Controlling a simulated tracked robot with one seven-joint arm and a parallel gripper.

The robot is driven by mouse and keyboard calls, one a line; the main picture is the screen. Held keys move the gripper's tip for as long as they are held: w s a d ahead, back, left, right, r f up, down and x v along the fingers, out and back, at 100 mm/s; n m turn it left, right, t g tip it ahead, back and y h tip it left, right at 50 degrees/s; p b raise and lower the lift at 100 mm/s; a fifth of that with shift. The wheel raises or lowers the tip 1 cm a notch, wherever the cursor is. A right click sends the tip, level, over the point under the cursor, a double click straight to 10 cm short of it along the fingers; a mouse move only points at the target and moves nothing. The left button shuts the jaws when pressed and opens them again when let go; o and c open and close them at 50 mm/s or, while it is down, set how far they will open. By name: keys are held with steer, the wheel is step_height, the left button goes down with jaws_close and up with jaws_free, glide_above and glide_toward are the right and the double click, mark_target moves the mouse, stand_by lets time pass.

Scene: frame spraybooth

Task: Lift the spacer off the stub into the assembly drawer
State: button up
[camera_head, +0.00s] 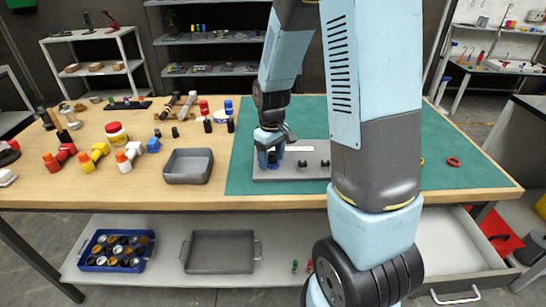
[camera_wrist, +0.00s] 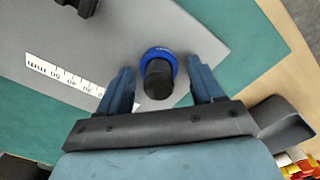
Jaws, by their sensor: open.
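The blue ring-shaped spacer (camera_wrist: 150,53) sits around a black stub (camera_wrist: 158,82) on a grey plate (camera_wrist: 205,25) in the wrist view. My gripper (camera_wrist: 160,68) is open, with one blue finger on each side of the spacer and visible gaps to both; it holds nothing. In the head view my gripper (camera_head: 270,152) is low over the left end of the grey plate (camera_head: 290,174), and it largely hides the spacer there. The assembly drawer (camera_head: 462,262) appears as the open light-grey drawer below the bench at right, partly hidden by my arm.
Two dark stubs (camera_head: 314,163) stand farther right on the plate, by a white scale strip (camera_wrist: 65,76). A grey tray (camera_head: 187,180) lies left of the green mat (camera_head: 240,180). A red ring (camera_head: 453,162) lies on the mat at right. Bottles and tools crowd the bench's left.

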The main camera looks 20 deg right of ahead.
steer(key=shift+f, duration=0.15)
steer(key=c, duration=1.1)
steer(key=shift+r, duration=0.2)
steer(key=shift+w+r, duration=0.1)
steer(key=shift+r, duration=3)
